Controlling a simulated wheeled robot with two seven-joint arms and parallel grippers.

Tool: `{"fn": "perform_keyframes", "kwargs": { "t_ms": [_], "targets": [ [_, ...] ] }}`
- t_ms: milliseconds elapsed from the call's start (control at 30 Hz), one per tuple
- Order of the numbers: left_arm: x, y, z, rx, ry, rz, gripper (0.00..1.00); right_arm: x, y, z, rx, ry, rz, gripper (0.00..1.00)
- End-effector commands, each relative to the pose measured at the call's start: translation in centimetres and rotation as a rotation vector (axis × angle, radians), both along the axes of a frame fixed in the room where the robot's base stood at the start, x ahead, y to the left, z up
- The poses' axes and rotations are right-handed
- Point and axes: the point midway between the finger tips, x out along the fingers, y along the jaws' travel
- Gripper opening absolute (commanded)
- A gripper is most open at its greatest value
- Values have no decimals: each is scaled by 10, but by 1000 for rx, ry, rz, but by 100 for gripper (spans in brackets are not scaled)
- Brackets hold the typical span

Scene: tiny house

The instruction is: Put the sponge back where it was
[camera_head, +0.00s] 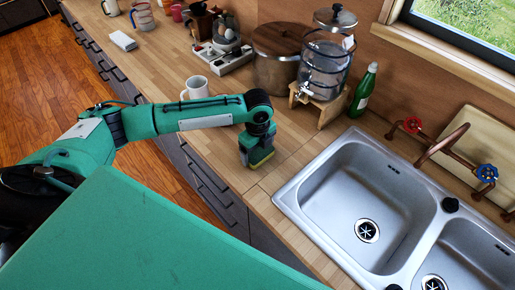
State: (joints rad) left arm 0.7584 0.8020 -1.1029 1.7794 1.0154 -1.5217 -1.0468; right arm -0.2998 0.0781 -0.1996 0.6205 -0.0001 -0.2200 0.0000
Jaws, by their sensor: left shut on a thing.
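My left gripper (258,150) points down over the wooden counter, just left of the sink. It is shut on the sponge (262,161), of which a yellowish edge shows below the gripper. The rest of the sponge is hidden by the gripper. The sponge is at or just above the counter top; I cannot tell if it touches. My right gripper is not in view.
The steel double sink (290,196) lies right of the gripper. A white mug (197,88), a large lidded pot (277,70), a glass dispenser (325,65) on a wooden stand and a green bottle (363,92) stand behind. The counter (225,160) around the gripper is clear.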

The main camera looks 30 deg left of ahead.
Motion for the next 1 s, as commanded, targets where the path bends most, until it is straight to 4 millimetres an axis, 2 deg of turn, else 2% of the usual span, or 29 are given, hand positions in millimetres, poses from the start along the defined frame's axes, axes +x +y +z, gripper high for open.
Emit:
{"fn": "perform_keyframes", "kwargs": {
  "t_ms": [233, 267, 333, 667, 767, 1000],
  "targets": [
    [0, 0, -3, 0, 1, 1, 60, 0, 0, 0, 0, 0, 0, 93],
    [0, 0, -3, 0, 1, 1, 87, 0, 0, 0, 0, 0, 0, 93],
    [0, 0, -3, 0, 1, 1, 100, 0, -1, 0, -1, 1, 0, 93],
    [1, 0, 4, -1, -2, 0, 100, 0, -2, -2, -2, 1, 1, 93],
    [1, 0, 17, 0, -3, 0, 100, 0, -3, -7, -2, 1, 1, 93],
    [1, 0, 69, 0, -4, 0, 100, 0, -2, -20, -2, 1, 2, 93]
  ]
}}
